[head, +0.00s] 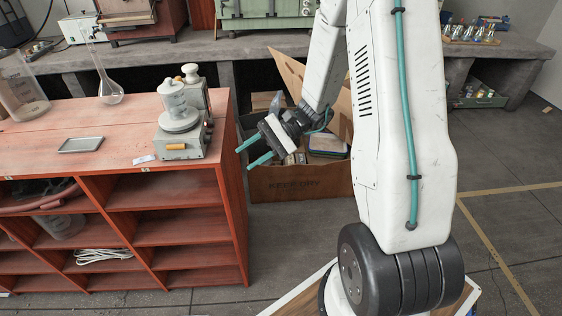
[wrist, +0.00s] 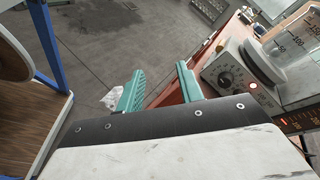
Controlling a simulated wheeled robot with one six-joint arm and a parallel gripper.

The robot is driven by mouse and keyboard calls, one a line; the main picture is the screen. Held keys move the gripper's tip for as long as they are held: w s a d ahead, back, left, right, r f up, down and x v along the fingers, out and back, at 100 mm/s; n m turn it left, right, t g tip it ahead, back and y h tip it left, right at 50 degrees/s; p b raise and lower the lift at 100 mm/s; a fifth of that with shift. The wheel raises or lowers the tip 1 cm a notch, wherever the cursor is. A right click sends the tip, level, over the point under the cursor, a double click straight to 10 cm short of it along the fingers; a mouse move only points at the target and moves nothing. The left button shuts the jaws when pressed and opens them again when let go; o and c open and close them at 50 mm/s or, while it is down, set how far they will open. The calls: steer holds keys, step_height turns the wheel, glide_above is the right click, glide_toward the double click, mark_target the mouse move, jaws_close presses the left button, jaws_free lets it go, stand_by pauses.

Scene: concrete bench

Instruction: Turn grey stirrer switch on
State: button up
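The grey stirrer (head: 188,148) stands on the right end of the red shelf top, with a glass vessel on its plate. In the wrist view its pale housing (wrist: 209,74) is at the right, with a black dial (wrist: 226,75) and a small red spot (wrist: 253,86) on its face. I cannot tell whether that spot is the switch or a lamp. My gripper (head: 244,159) is right of the stirrer, beyond the shelf's edge, with its teal fingers apart and empty. In the wrist view the gripper (wrist: 159,70) is left of the stirrer, not touching it.
The red shelf (head: 90,125) also holds a flask (head: 109,92), a small metal tray (head: 81,145) and a white label (head: 143,160). An open cardboard box (head: 300,183) stands on the floor behind my gripper.

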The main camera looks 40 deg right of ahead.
steer(key=s+a+r+n+g+h, duration=0.1)
steer(key=s+r+n+g+h, duration=0.3)
steer(key=s, duration=1)
steer(key=shift+s+r+n+g+h, duration=0.3)
steer(key=shift+r+n+h, duration=0.7)
steer(key=shift+r+h, duration=1.3)
steer(key=shift+w+f, duration=0.1)
steer(key=shift+f, duration=0.05)
steer(key=s+r+n+t+h, duration=0.4)
steer(key=s+r+t+h, duration=0.1)
steer(key=s+r, duration=0.3)
steer(key=shift+d+r+h, duration=0.2)
steer(key=shift+r+h, duration=0.2)
steer(key=shift+h, duration=0.1)
